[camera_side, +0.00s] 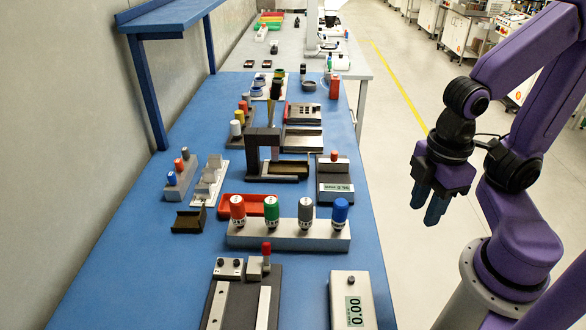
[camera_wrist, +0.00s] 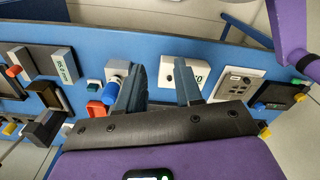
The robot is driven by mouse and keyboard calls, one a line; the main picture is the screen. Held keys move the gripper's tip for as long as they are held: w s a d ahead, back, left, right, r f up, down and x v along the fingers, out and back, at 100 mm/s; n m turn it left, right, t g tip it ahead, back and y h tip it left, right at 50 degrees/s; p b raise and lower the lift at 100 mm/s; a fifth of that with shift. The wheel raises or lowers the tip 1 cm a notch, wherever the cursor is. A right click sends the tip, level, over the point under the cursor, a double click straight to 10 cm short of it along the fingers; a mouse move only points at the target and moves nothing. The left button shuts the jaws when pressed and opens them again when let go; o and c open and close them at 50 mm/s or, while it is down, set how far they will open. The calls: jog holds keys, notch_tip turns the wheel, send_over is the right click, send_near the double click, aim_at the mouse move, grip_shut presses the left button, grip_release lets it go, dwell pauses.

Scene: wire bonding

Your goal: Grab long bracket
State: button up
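I cannot tell for certain which part is the long bracket. A dark grey, tall angled bracket-like piece (camera_side: 263,133) stands near the middle of the blue table, beside a dark brown holder. A small, low dark brown bracket-like piece (camera_side: 188,221) lies at the table's left side. In the wrist view a dark angled piece (camera_wrist: 42,131) shows at the lower left. My gripper (camera_side: 431,200) hangs off the table's right edge, clear of all parts. In the wrist view its two blue-grey fingers (camera_wrist: 160,84) are spread apart with nothing held between them.
A grey block with several coloured-cap cylinders (camera_side: 290,236) lies across the table's middle. A red tray (camera_side: 262,198), a block with a green display (camera_side: 335,192) and a white display box (camera_side: 342,300) are close by. A blue shelf (camera_side: 165,18) overhangs the far left.

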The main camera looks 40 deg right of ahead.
aim_at(289, 164)
jog(key=w+a+r+m, duration=0.1)
jog(key=w+m, duration=0.4)
jog(key=w, duration=0.6)
jog(key=w+a+r+m, duration=0.2)
jog(key=w+m, duration=0.4)
jog(key=w, duration=0.4)
jog(key=w+d+f+m, duration=0.3)
jog(key=w+d+m, duration=0.95)
jog(key=w, duration=0.65)
jog(key=shift+n, duration=0.95)
jog(key=f, duration=0.5)
jog(key=d+f, duration=0.1)
jog(key=f, duration=1.1)
jog(key=shift+s+d, duration=0.25)
jog(key=shift+d, duration=0.05)
grip_shut()
